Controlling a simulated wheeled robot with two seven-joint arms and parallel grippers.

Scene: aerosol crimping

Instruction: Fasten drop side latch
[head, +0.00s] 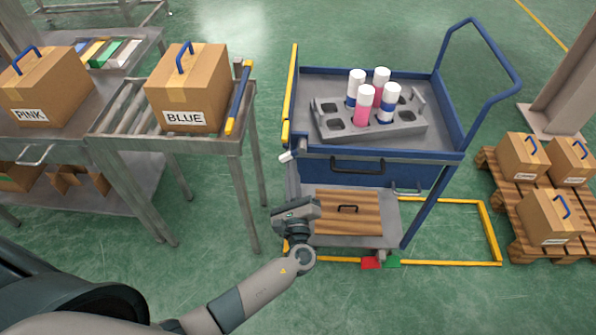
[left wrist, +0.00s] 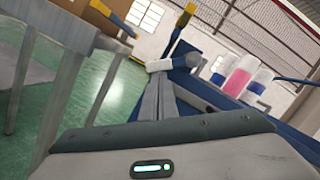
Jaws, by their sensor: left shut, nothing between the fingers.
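The blue cart (head: 400,160) stands right of centre. Its drop side (head: 291,92), with a yellow edge, runs along the cart's left and looks raised, though its exact angle is unclear. The latch (head: 287,156), a small pale lever, sits at the cart's front left corner. In the left wrist view the latch (left wrist: 172,63) lies across, just beyond my fingertips. My left gripper (head: 291,182) is shut and empty, pointing up at the latch from below. Its fingers (left wrist: 162,90) are close to the latch; whether they touch it is unclear. My right gripper is not in view.
A grey rack (head: 370,128) with pink and blue white-capped cans stands in the cart. A roller table with the BLUE box (head: 190,90) is close on the left. A pallet with cartons (head: 522,158) is at right. Green floor lies between table and cart.

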